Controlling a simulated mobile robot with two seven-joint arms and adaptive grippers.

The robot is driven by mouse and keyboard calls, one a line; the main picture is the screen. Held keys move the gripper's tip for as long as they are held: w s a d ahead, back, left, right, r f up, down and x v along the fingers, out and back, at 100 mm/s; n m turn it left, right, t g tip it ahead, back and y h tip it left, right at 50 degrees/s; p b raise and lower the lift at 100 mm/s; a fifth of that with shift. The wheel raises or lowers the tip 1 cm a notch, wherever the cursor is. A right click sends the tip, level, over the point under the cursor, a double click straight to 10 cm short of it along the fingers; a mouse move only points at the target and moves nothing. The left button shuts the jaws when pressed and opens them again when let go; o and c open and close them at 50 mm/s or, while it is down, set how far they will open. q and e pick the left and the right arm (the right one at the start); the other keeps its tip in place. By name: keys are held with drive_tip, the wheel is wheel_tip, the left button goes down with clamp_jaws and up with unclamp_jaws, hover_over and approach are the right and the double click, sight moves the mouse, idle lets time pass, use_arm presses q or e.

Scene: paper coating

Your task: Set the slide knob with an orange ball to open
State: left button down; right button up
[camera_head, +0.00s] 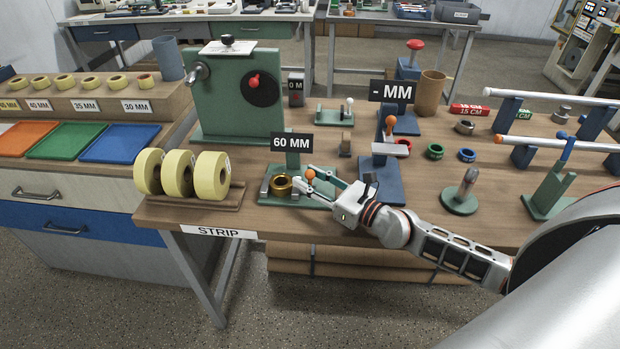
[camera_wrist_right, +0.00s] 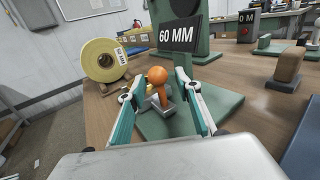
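An orange ball knob (camera_head: 310,174) stands on the green 60 MM fixture (camera_head: 293,140) at the table's front edge. In the right wrist view the orange ball (camera_wrist_right: 157,75) sits on a short orange stem above a grey metal base. My right gripper (camera_head: 306,178) is open, with one finger on each side of the ball. In the wrist view its fingertips (camera_wrist_right: 158,84) appear apart from the ball; contact cannot be told. A second orange ball (camera_head: 391,121) stands upright on the blue "- MM" fixture (camera_head: 382,185). My left gripper is not in view.
A brass ring (camera_head: 281,185) sits on the 60 MM fixture, left of the knob. Several yellow tape rolls (camera_head: 211,176) stand on a wooden holder to the left. A green crank machine (camera_head: 235,95) stands behind. The blue fixture is close on the right.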

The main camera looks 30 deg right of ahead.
drive_tip(key=shift+c, duration=0.4)
clamp_jaws()
drive_tip(key=shift+d, duration=0.2)
drive_tip(key=s+d+b, duration=0.2)
drive_tip(key=shift+d, duration=0.35)
drive_tip(key=shift+w, duration=0.1)
drive_tip(key=shift+o, duration=0.4)
unclamp_jaws()
